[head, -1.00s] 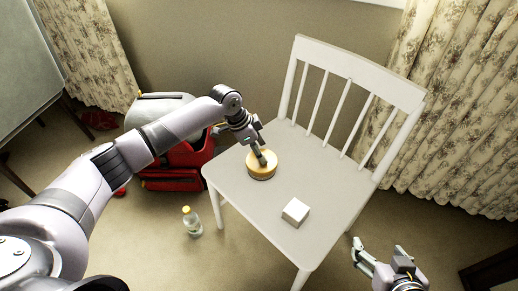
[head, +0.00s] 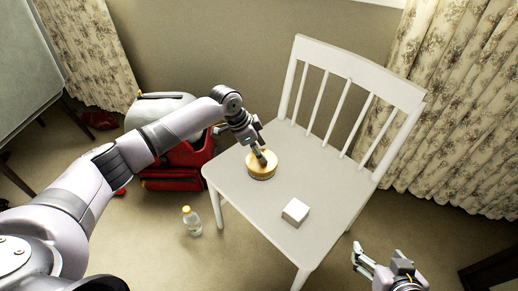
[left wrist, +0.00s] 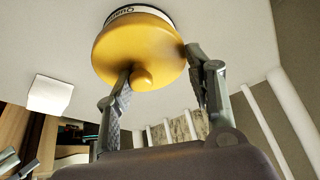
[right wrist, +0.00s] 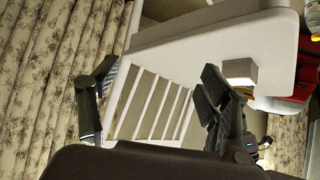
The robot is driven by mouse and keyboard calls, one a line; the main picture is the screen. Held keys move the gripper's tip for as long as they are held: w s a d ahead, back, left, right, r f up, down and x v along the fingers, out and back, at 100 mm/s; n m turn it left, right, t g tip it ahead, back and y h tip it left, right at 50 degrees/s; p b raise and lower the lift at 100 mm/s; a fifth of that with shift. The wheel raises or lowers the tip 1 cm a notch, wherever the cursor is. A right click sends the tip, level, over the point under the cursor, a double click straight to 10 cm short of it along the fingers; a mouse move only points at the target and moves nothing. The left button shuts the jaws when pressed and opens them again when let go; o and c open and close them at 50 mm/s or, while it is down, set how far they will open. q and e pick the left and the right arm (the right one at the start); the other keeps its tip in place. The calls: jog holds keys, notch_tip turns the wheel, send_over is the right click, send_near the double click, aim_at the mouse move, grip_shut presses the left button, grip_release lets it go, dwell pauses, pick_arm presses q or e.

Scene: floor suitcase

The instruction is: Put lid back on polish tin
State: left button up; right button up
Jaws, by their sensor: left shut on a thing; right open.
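The polish tin (head: 262,177) stands on the left part of the chair seat. Its yellow-orange lid (left wrist: 140,50) is on top of the tin, with a round knob facing up. A strip of the tin's white and black label (left wrist: 142,15) shows beyond the lid in the left wrist view. Whether the lid sits fully flush cannot be told. My right gripper (right wrist: 158,85) is open and empty, right of the chair and away from the tin.
A small white box (head: 295,211) lies on the white chair seat (head: 240,195) near its front. The chair's slatted back (head: 350,80) rises behind. A clear bottle with a yellow cap (head: 192,222) and a red suitcase (head: 175,180) are on the floor to the left.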

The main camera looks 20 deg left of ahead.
jog(key=shift+s+d+f+g, duration=0.2)
jog(key=shift+s+f+g, duration=0.2)
jog(key=shift+s, duration=0.2)
pick_arm(q)
jog(key=shift+f+p, duration=0.1)
jog(key=shift+p, duration=0.3)
pick_arm(e)
jog(key=shift+s+d+f+g, duration=0.2)
jog(key=shift+s+f+g, duration=0.1)
jog(key=shift+s, duration=0.2)
jog(key=shift+s+d+f+g, duration=0.15)
jog(key=shift+s+f+g, duration=0.15)
jog(key=shift+s, duration=0.2)
dwell(0.5)
jog(key=shift+s+d+f+g+h, duration=0.15)
jog(key=shift+s+g+h, duration=0.05)
jog(key=shift+s, duration=0.2)
jog(key=shift+s+d+f+g+h, duration=0.15)
jog(key=shift+s+g+h, duration=0.05)
jog(key=shift+s, duration=0.15)
jog(key=shift+s+d+f, duration=0.1)
jog(key=shift+s, duration=0.15)
jog(key=shift+s, duration=0.15)
jog(key=shift+s+d+f+g, duration=0.15)
jog(key=shift+s+g, duration=0.1)
jog(key=shift+g, duration=0.15)
pick_arm(q)
jog(key=shift+p, duration=0.3)
pick_arm(e)
jog(key=shift+s, duration=0.1)
